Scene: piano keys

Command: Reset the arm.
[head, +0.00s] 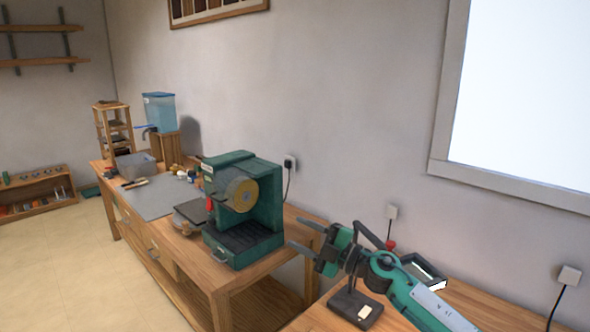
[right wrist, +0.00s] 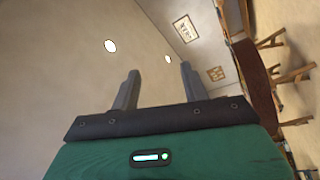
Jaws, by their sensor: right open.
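My right arm (head: 432,305) reaches in from the lower right in the head view, green with grey parts. Its right gripper (head: 296,253) points left above the gap between two wooden tables. The two fingers are apart with nothing between them. In the right wrist view the gripper (right wrist: 159,68) also shows spread fingers, with only wall and ceiling beyond them. My left gripper is not in view.
A green machine with a yellow disc (head: 242,194) stands on the long wooden table, left of my gripper. A grey mat (head: 152,200) and blue container (head: 159,112) are farther back.

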